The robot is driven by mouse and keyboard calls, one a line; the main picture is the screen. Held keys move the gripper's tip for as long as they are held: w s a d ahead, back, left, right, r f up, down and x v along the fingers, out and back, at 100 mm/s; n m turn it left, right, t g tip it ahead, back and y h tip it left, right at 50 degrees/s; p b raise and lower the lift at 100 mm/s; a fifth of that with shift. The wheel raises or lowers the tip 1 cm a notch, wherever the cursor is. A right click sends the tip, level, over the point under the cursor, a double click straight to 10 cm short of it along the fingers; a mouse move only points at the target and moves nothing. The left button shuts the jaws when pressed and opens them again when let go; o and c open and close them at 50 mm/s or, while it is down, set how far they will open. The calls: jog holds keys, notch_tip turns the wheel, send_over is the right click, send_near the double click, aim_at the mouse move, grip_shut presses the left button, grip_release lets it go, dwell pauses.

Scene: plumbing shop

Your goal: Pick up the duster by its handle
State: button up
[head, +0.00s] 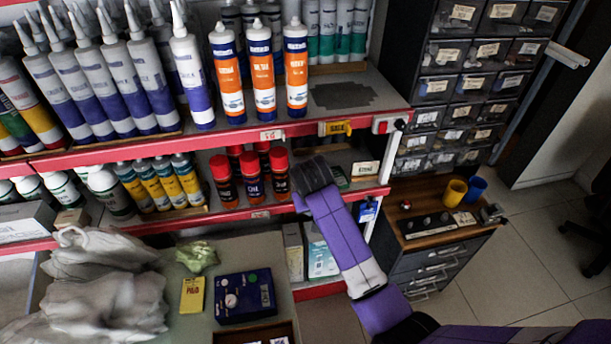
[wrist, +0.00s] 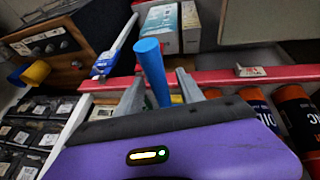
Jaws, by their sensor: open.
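A plain blue rod (wrist: 151,68), which looks like the duster's handle, stands between the two grey fingers of my gripper (wrist: 160,80) in the wrist view. The fingers are open, one on each side of the rod, with a visible gap on at least one side. I cannot tell whether either finger touches it. The duster's head is not seen. In the head view my gripper (head: 312,174) is at the right end of the lower red-edged shelf (head: 238,212), beside the red-capped cans. No duster can be made out there, as my arm hides that spot.
Red-capped cans (head: 279,174) stand close left of my gripper. A price card (head: 365,168) is to its right. The upper shelf (head: 352,120) with orange cartridges (head: 263,78) hangs behind and above. A wooden-topped cabinet with a yellow cup (head: 455,191) stands at right.

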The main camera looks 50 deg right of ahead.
jog(key=shift+x, duration=1.25)
grip_shut()
jog(key=shift+r, duration=0.1)
